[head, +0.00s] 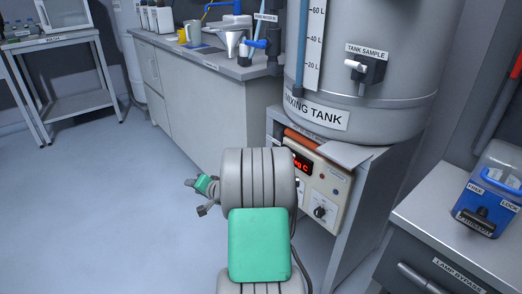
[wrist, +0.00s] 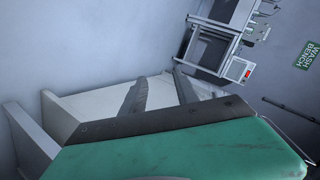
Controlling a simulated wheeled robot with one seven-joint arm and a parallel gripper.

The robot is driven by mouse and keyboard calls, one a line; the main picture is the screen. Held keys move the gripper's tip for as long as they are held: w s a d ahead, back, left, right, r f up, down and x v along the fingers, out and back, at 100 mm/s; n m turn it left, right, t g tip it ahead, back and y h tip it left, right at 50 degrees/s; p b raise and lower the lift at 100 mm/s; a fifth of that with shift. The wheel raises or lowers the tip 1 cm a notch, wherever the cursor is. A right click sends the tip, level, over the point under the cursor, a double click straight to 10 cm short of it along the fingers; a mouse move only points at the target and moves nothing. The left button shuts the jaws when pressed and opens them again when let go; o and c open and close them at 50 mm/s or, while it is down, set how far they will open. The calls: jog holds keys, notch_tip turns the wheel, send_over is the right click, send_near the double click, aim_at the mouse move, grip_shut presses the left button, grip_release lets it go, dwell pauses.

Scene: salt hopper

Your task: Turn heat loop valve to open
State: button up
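No part that I can make out is labelled as the heat loop valve. The mixing tank (head: 368,95) stands on a grey stand at the right of the head view. Below it is a control panel (head: 318,187) with a red lit display and a black knob (head: 320,211), partly hidden by my arm. An orange-red pipe (head: 304,141) runs above the panel. My gripper (head: 195,197) is left of the panel, over the floor and apart from it. The wrist view shows its two dark fingers (wrist: 160,82) spread with nothing between them.
A tank sample valve (head: 366,67) sits on the tank's front. A counter (head: 205,60) with a funnel and blue valve stands behind. A grey cabinet (head: 450,235) with a blue-cased lever box (head: 492,190) is at right. The floor at left is clear.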

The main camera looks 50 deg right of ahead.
jog(key=s+d+m+t+h+p, duration=0.1)
jog(key=s+d+m+h, duration=0.5)
jog(key=d, duration=0.6)
jog(key=s+d+m+t+h, duration=0.1)
jog(key=s+d+m+h, duration=0.45)
jog(key=d, duration=0.65)
jog(key=shift+y, duration=0.95)
jog(key=x, duration=0.3)
jog(key=b+x, duration=0.1)
jog(key=x, duration=0.1)
jog(key=shift+s+d, duration=0.3)
jog(key=shift+d, duration=0.1)
jog(key=shift+w+d+r+m, duration=0.1)
jog(key=shift+w+d+m, duration=0.2)
jog(key=shift+w, duration=0.1)
jog(key=shift+c, duration=0.6)
grip_shut()
